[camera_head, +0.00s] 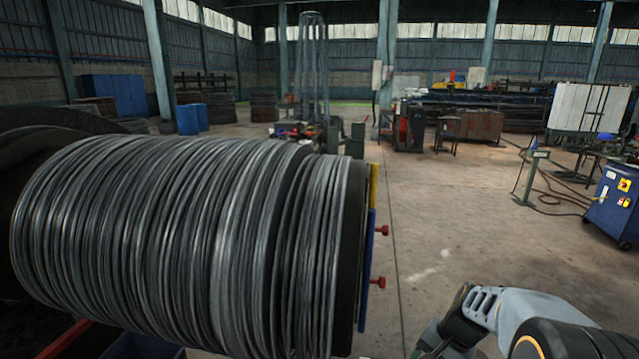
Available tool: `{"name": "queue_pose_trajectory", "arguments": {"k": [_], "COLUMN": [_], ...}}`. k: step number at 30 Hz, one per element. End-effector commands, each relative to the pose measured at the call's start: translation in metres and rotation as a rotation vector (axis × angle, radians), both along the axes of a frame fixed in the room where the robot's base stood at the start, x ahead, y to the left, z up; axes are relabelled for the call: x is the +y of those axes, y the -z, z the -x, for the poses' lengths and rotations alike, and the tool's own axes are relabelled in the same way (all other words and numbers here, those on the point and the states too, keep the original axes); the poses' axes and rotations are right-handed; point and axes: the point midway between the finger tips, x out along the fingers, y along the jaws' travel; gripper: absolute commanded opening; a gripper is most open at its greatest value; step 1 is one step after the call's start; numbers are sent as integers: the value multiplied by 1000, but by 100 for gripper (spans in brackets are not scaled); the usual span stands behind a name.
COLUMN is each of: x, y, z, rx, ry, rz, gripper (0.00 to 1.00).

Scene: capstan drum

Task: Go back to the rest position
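A large capstan drum (190,230) wound with dark grey wire fills the left half of the view, lying on its side. A flat end plate at its right end shows a yellow part (374,186) above a blue part (367,270). Two red knobs stick out to the right, an upper one (382,230) and a lower one (379,282). My arm reaches in at the bottom right, apart from the drum and the knobs in the picture. The bottom edge cuts off its far end, and no gripper fingers show.
Concrete floor (450,230) is open to the right of the drum. A blue machine cabinet (615,205) stands at the right edge, with a small stand (530,175) and hoses near it. A red bar (62,340) shows below the drum.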

Motion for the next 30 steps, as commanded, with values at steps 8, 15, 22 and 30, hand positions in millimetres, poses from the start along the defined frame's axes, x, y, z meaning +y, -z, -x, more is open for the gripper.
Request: {"name": "queue_pose_trajectory", "arguments": {"k": [8, 15, 22, 30], "x": [32, 57, 67, 67], "y": [-59, -93, -107, -106], "z": [60, 80, 80, 80], "rx": [-266, -405, -461, -459], "ry": [-516, -633, -669, -668], "rz": [376, 446, 451, 450], "gripper": [61, 61, 61, 61]}}
